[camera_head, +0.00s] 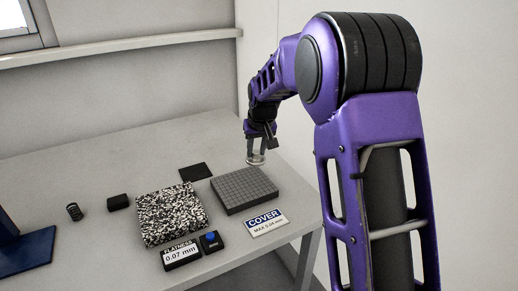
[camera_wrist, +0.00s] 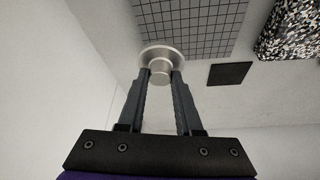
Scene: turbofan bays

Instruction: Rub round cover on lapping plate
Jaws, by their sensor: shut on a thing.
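The round cover (camera_wrist: 177,53) is a pale metal disc with a raised knob in its middle. My gripper (camera_wrist: 160,78) is shut on the cover's knob. In the head view my gripper (camera_head: 257,150) holds the cover (camera_head: 255,160) near the back right of the table, beside the far edge of the grey gridded lapping plate (camera_head: 244,191). In the wrist view the cover overlaps the near edge of the lapping plate (camera_wrist: 195,22). I cannot tell its height above the table.
A speckled black-and-white block (camera_head: 170,215) lies left of the plate, with a dark square pad (camera_head: 195,172) behind. In front are a flatness display (camera_head: 181,256) reading 0.07 mm, a blue-button box (camera_head: 211,241) and a COVER sign (camera_head: 266,223). A black block (camera_head: 118,202) and spring (camera_head: 74,211) stand left.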

